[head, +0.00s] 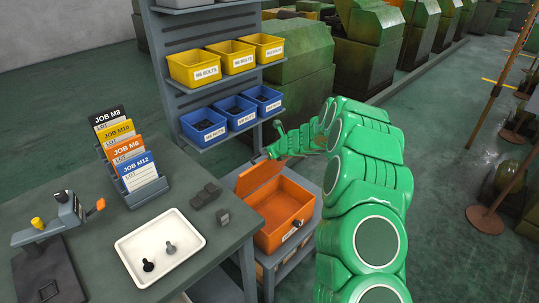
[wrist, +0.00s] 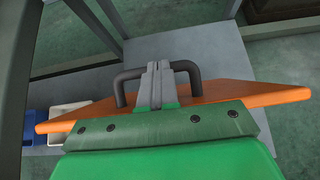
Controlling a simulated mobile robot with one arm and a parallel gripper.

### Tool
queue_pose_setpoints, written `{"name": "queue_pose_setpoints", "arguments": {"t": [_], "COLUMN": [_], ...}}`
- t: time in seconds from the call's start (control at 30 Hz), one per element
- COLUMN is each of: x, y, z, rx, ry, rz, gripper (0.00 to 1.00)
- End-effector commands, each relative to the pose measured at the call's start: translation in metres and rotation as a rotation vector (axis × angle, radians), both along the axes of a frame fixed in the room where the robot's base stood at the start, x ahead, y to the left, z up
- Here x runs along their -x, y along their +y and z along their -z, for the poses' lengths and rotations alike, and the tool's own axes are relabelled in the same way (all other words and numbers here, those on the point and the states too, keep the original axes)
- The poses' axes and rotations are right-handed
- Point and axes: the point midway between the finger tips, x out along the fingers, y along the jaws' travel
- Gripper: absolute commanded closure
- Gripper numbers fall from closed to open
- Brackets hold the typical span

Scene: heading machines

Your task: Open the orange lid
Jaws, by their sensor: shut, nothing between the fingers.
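The orange box (head: 270,240) stands on a grey shelf beside the workbench, its inside in view. Its orange lid (head: 259,180) is raised and tilted up at the back of the box. In the wrist view the lid (wrist: 232,91) spans the picture behind my gripper, with a dark handle (wrist: 122,84) on it. My gripper (head: 273,151) is at the far side of the raised lid. Its fingers (wrist: 159,68) are shut with nothing between them, overlapping the middle of the handle in the picture. Whether they touch the handle or lid I cannot tell.
A workbench at left holds a white tray (head: 127,252) with two bolts, job cards (head: 128,150) and a gauge stand (head: 60,212). A rack with yellow bins (head: 195,72) and blue bins (head: 204,128) stands behind. Green machines (head: 290,85) fill the back.

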Motion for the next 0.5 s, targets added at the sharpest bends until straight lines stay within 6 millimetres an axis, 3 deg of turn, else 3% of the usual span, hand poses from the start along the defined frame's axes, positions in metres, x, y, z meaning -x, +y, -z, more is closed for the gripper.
{"name": "queue_pose_setpoints", "arguments": {"t": [0.5], "x": [-0.047], "y": [0.047], "z": [-0.003], "rx": [0.003], "ry": [0.0], "rz": [-0.001], "gripper": [1.0]}}
